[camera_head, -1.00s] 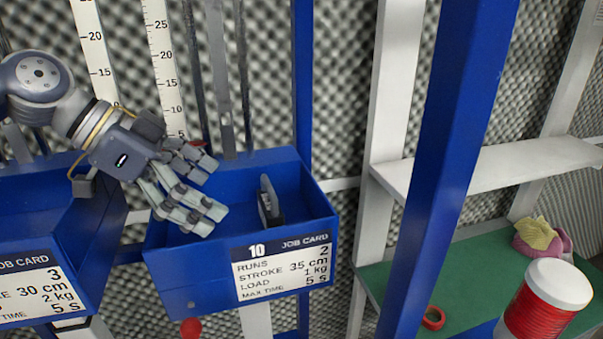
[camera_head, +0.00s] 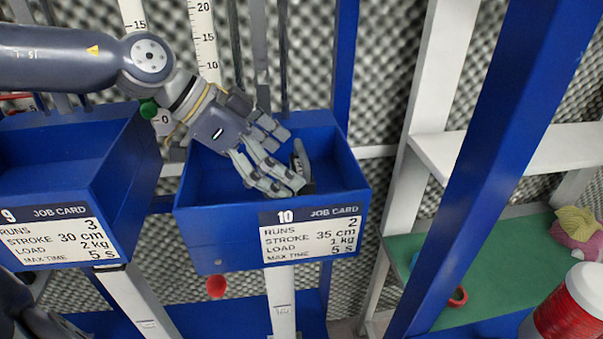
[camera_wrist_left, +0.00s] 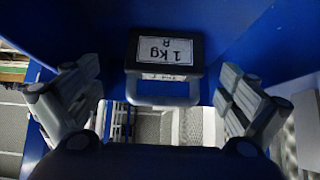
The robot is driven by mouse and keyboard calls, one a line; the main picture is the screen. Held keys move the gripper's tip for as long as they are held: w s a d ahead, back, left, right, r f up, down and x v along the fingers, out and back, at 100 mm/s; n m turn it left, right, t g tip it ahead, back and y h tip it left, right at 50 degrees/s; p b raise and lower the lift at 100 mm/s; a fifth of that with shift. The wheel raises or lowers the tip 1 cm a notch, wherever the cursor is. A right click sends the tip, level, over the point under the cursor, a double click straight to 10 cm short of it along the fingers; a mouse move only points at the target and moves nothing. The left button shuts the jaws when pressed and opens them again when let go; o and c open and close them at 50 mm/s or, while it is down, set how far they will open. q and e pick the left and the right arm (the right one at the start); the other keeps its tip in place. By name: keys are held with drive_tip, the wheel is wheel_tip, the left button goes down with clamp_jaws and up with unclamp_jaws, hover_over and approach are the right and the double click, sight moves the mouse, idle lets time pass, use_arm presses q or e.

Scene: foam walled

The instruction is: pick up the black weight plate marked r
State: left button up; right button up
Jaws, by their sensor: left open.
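The black weight plate (camera_head: 302,160) stands upright inside the blue bin with job card 10 (camera_head: 190,192), partly hidden by my left fingers in the head view. In the left wrist view the plate (camera_wrist_left: 142,48) shows a white label reading 1 kg upside down, with a small letter that looks like R, and a grey handle. My left gripper (camera_head: 285,162) reaches into the bin. In the left wrist view its open fingers (camera_wrist_left: 165,100) lie to either side of the handle, with gaps on both sides. My right gripper does not show.
A blue bin with job card 9 (camera_head: 128,190) is at left. A blue post (camera_head: 480,150) rises at right. Beyond it a green shelf (camera_head: 490,275) holds a red tape roll (camera_head: 458,297) and a red-and-white container (camera_head: 570,305). Ruler strips (camera_head: 205,50) stand behind the bins.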

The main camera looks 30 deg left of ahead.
sight(293, 168)
use_arm(q)
drive_tip(key=shift+w+d+f+p, duration=0.3)
drive_tip(key=shift+w+f+p, duration=0.1)
drive_tip(key=shift+f, duration=0.1)
drive_tip(key=shift+x, duration=0.9)
drive_tip(key=shift+w+d+f+p, duration=0.25)
drive_tip(key=shift+w+f+p, duration=0.1)
drive_tip(key=shift+f, duration=0.15)
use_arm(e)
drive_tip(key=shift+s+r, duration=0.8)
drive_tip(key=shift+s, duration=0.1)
use_arm(q)
drive_tip(key=c, duration=1.7)
drive_tip(key=shift+w+r, duration=0.1)
drive_tip(key=shift+r, duration=0.05)
drive_tip(key=c, duration=0.3)
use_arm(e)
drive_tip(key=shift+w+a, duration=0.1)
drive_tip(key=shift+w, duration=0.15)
use_arm(q)
drive_tip(key=shift+r, duration=0.15)
drive_tip(key=shift+c, duration=0.2)
